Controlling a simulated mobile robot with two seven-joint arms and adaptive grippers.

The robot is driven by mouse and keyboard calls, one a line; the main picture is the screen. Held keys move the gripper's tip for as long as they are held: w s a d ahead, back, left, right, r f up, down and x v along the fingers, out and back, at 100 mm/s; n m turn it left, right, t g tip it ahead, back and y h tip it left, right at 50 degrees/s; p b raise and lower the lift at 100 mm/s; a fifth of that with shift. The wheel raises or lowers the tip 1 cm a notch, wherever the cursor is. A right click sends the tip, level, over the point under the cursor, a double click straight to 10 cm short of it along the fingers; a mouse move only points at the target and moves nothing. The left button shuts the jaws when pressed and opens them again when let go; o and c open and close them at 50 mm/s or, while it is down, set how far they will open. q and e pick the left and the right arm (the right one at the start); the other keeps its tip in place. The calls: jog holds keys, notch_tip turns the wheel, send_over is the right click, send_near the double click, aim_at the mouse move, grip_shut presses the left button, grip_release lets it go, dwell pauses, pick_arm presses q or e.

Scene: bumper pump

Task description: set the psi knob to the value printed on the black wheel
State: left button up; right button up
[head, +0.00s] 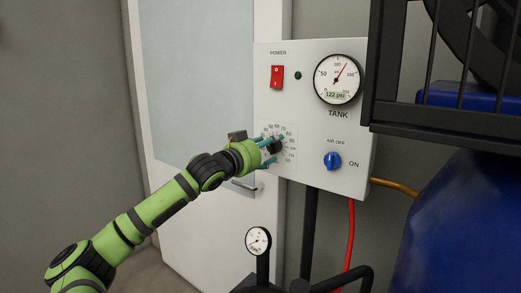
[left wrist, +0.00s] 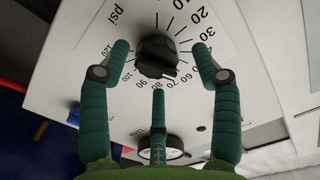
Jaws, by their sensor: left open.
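The black psi knob (head: 276,147) sits on the white control panel, ringed by a printed dial. It also shows in the left wrist view (left wrist: 157,57), with numbers from 10 to 120 around it. My left gripper (head: 269,152) is at the knob. In the left wrist view its teal fingers (left wrist: 160,62) are spread open around the knob, with gaps visible at the sides. I cannot tell the knob's exact setting. A large dark wheel-like shape (head: 488,40) is behind the black guard at upper right; no printed value is readable on it. My right gripper is out of view.
The panel (head: 353,180) also carries a red power switch (head: 277,77), a tank gauge (head: 338,80) reading 122 psi and a blue air knob (head: 332,161). The black guard (head: 415,122) and blue tank (head: 460,225) stand close on the right. A small gauge (head: 258,241) stands below.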

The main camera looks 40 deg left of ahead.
pick_arm(q)
jog(key=shift+s+f, duration=0.25)
jog(key=shift+s, duration=0.3)
jog(key=shift+s+d+r, duration=0.1)
jog(key=shift+s+d, duration=0.15)
jog(key=shift+s, duration=0.8)
send_near(270, 147)
jog(key=s, duration=0.2)
jog(key=shift+s+d+r, duration=0.1)
jog(key=shift+s+r, duration=0.1)
jog(key=shift+s, duration=0.2)
